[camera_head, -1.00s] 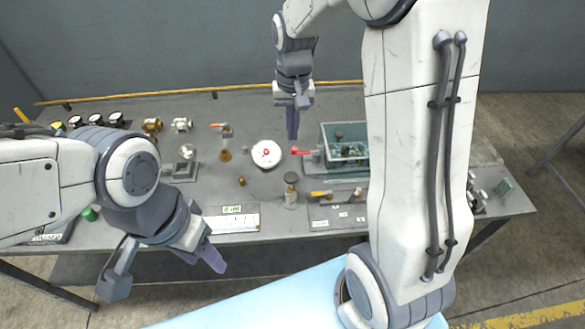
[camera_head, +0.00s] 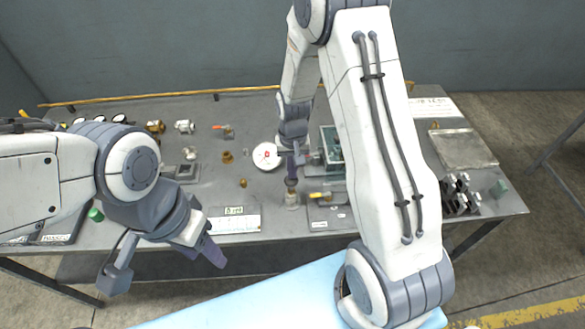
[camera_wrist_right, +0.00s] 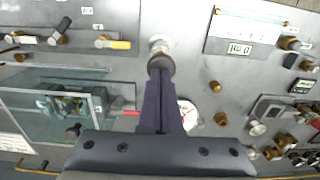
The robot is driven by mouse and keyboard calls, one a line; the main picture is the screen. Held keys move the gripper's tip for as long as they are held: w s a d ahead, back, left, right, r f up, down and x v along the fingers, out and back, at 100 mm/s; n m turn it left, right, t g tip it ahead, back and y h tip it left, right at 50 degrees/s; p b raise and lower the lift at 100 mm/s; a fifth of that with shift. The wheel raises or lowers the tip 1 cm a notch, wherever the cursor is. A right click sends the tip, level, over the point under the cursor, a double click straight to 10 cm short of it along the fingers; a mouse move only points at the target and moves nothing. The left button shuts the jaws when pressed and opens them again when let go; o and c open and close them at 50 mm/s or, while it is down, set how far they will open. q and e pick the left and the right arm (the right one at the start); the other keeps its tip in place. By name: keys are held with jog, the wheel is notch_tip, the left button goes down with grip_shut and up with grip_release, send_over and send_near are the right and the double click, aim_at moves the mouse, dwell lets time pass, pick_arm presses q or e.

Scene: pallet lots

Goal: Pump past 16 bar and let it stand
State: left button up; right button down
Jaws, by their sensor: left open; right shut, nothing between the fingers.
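The pump, a metal cylinder with a dark knob (camera_head: 292,201), stands at the bench's front middle; it also shows in the right wrist view (camera_wrist_right: 160,48). My right gripper (camera_head: 291,178) is shut and empty, its fingertips pointing down at the knob; I cannot tell whether they touch. A digital display (camera_head: 233,210) lies left of the pump and appears to read 0 bar; it also shows upside down in the right wrist view (camera_wrist_right: 240,48). The round white gauge (camera_head: 266,156) is partly hidden by the fingers in the wrist view. My left gripper (camera_head: 165,270) is open and empty before the bench.
A glass-sided tank (camera_head: 333,146) stands behind my right gripper. A red lever (camera_wrist_right: 130,113) shows beside the tank. A yellow-handled valve (camera_head: 320,196) is right of the pump. Brass fittings (camera_head: 227,157) stand at the left. A metal tray (camera_head: 462,148) lies at the right.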

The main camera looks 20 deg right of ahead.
aim_at(292, 181)
jog(key=shift+f, duration=0.45)
notch_tip(292, 181, down, 4)
jog(key=b, duration=0.2)
jog(key=shift+r+b, duration=0.15)
jog(key=shift+b, duration=0.25)
jog(key=shift+s, duration=0.1)
jog(key=shift+r, duration=0.1)
